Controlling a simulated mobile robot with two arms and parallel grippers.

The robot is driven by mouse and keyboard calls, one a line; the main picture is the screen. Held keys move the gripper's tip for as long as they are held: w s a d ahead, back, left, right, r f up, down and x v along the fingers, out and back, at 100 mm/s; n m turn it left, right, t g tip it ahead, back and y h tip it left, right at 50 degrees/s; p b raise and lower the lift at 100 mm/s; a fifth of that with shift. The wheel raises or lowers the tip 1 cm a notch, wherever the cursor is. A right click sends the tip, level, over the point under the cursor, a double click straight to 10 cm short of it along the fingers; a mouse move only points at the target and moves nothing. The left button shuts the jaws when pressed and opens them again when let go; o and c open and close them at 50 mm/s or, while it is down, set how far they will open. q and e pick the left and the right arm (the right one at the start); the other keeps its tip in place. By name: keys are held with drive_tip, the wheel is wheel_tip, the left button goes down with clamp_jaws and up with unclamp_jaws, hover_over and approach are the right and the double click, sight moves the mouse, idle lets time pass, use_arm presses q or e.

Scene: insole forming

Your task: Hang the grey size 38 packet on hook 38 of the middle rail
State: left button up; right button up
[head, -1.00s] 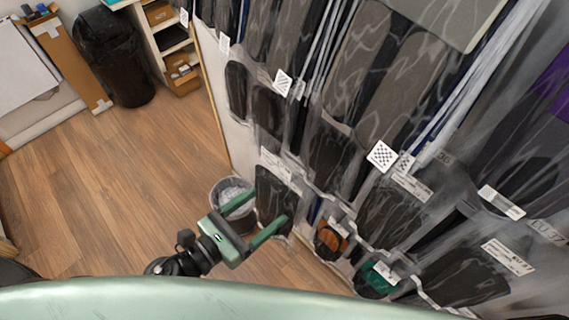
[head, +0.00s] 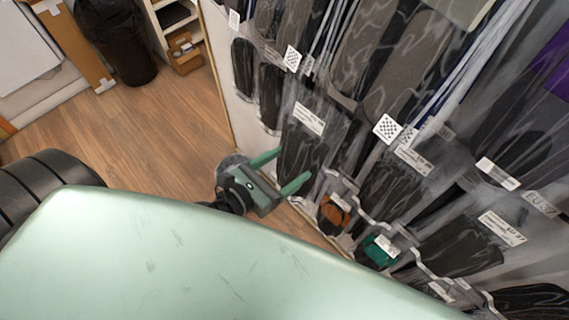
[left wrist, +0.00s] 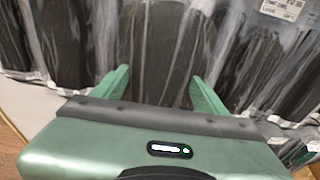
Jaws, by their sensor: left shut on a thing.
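My left gripper (head: 289,168) is shut on a clear packet with dark insoles (head: 300,150) and a white label at its top. Its two green fingers stand on either side of the packet, which hangs upright in front of the hanging rows. The label is too small to read. In the left wrist view, the left gripper (left wrist: 158,75) has the dark insole (left wrist: 158,40) between its fingers. Many similar packets hang behind and to the right. I cannot make out hook 38. My right gripper is not in view.
An orange packet (head: 335,212) and a green packet (head: 379,251) hang low, right of the gripper. A black bin (head: 116,45) stands farther back. The wooden floor (head: 150,140) between is clear.

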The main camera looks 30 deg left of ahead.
sight(292, 162)
use_arm(q)
drive_tip(key=shift+w+d, duration=0.2)
drive_tip(key=shift+w, duration=0.35)
drive_tip(key=shift+w+d+p, duration=0.2)
drive_tip(key=shift+w+p, duration=0.1)
drive_tip(key=shift+w, duration=0.2)
drive_tip(key=shift+w+d+p, duration=0.15)
drive_tip(key=shift+w+p, duration=0.1)
drive_tip(key=shift+w, duration=0.2)
drive_tip(key=shift+p+x, duration=0.5)
drive_tip(key=shift+x, duration=2.3)
drive_tip(key=shift+f, duration=0.1)
drive_tip(key=o, duration=1.5)
drive_tip(key=shift+s, duration=0.15)
